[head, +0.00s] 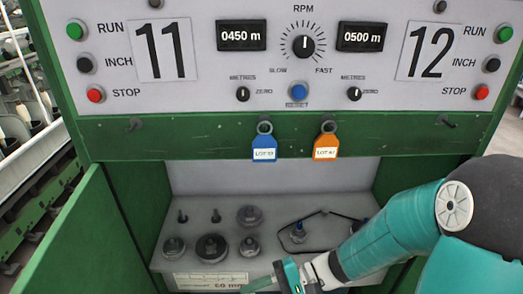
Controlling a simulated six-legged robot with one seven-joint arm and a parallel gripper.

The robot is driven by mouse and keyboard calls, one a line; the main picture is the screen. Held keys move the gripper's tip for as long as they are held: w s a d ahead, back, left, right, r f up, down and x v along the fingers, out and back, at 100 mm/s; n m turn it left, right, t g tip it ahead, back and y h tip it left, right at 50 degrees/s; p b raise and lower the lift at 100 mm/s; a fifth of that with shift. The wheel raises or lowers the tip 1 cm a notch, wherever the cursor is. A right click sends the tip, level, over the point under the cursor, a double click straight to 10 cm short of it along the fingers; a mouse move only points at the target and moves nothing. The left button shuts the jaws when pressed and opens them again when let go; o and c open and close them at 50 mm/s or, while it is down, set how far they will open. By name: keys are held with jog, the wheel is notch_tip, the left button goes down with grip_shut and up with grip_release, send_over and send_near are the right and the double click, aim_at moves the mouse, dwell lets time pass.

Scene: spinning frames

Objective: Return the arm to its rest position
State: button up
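My arm (395,245) reaches in from the right edge, teal with a dark joint and a pale round cap. It slants down and left, in front of the open recess of the green machine. My gripper (258,284) is at the bottom middle of the picture, in front of the shelf's front edge. No held thing shows.
The grey shelf (205,264) holds several dark weights and a bent wire piece (318,235). A blue tag (265,147) and an orange tag (326,147) hang from hooks above. Control panel (300,75) spans the top. Green side panel (75,240) stands left.

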jog(key=s+d+r+n+t+h, duration=0.2)
jog(key=d+r+n+t+h, duration=0.2)
jog(key=d+r+t+h, duration=0.5)
jog(key=d+r+h, duration=0.6)
jog(key=d, duration=0.1)
jog(key=shift+d, duration=0.35)
jog(key=shift+s, duration=0.1)
